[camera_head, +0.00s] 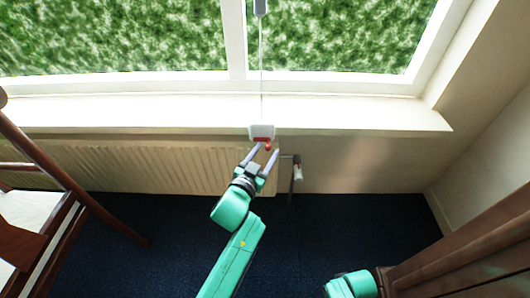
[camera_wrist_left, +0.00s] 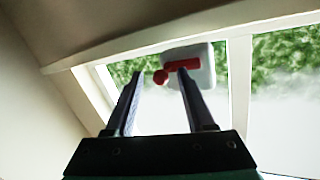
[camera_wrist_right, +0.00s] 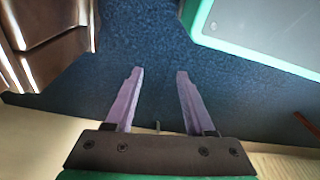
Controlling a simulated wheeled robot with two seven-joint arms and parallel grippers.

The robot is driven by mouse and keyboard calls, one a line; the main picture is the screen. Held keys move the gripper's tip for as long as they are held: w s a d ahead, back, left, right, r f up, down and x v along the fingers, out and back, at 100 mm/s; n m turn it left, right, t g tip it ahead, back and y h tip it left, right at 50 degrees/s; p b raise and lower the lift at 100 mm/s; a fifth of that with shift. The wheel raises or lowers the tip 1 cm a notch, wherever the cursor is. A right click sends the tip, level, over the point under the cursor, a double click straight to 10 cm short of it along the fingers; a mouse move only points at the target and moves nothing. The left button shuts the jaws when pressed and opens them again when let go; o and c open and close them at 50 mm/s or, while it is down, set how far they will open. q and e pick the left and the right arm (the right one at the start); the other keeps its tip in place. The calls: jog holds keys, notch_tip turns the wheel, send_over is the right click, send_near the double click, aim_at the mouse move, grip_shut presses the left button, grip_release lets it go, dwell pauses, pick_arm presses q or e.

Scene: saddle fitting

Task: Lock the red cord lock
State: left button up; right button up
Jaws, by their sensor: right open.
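The red cord lock (camera_head: 262,139) is a red lever with a round red knob (camera_wrist_left: 161,77) on a white block (camera_head: 262,130). The block sits at the window sill's front edge below a hanging cord (camera_head: 262,75). In the left wrist view the red lever (camera_wrist_left: 190,64) runs sideways across the block (camera_wrist_left: 207,66). My left gripper (camera_head: 266,150) is open, its fingertips around the knob's position; contact cannot be told. In the left wrist view the knob shows between the fingertips (camera_wrist_left: 160,74), and one fingertip overlaps the lever. My right gripper (camera_wrist_right: 160,73) is open and empty above the floor.
A radiator (camera_head: 150,170) stands below the sill (camera_head: 180,112), with a valve (camera_head: 297,170) at its right end. A wooden bed frame (camera_head: 70,185) is at the left, and brown wooden furniture (camera_head: 470,255) at the lower right.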

pick_arm(q)
jog(key=p+v, duration=0.2)
jog(key=v, duration=1.2)
jog(key=shift+s, duration=0.3)
pick_arm(e)
jog(key=s+f, duration=0.1)
jog(key=s+d+f, duration=0.1)
jog(key=s+f, duration=0.1)
pick_arm(q)
jog(key=shift+a, duration=0.1)
